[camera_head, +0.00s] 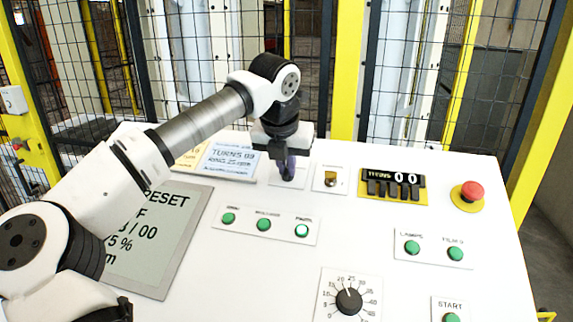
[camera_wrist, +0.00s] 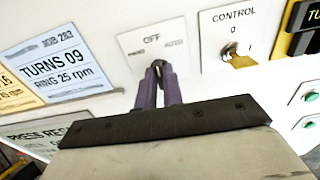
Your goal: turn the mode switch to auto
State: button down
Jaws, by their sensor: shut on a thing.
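The mode switch (camera_wrist: 157,65) is a small dark knob on a white plate (camera_wrist: 136,41), marked OFF at the top and with a word at each side, the right one looking like AUTO. My gripper (camera_wrist: 160,82) has its two purple fingers shut on the knob from the near side. The fingers hide most of the knob, so I cannot tell exactly which way it points. In the head view my gripper (camera_head: 288,172) reaches down onto the same plate (camera_head: 276,179) at the back of the white panel.
Right of the plate is a CONTROL key switch (camera_head: 331,178), then a turns counter (camera_head: 394,184) and a red emergency button (camera_head: 471,192). Left are blue and yellow cards (camera_head: 229,160) and a tilted screen (camera_head: 150,235). Green buttons (camera_head: 264,225) and a dial (camera_head: 348,301) lie nearer.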

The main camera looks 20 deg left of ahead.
jog(key=m+b, duration=0.1)
jog(key=m, duration=0.2)
jog(key=shift+m, duration=0.4)
jog(key=m, duration=0.4)
jog(key=shift+d+m+b, duration=0.15)
jog(key=shift+m+b, duration=0.2)
jog(key=shift+m, duration=0.05)
jog(key=c, duration=1.5)
grip_release()
